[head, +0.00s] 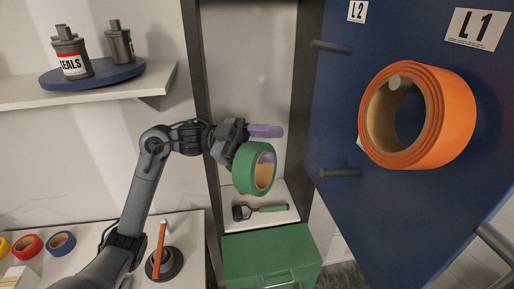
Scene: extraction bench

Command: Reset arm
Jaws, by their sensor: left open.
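My left arm comes in from the lower left. Its left gripper (276,144), with purple fingers, is open in front of the tall cabinet and points right. A green tape roll (243,171) is at the gripper, below the upper finger. Part of the lower finger shows in the roll's hole. I cannot tell whether that finger passes through the roll or behind it, or what bears the roll. My right gripper is not in view.
A blue panel (350,110) at right has pegs and an orange tape roll (455,120) on one peg. A green drawer unit (270,252) and a green-handled tool (268,209) are below the gripper. A shelf (150,84) with cans is upper left.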

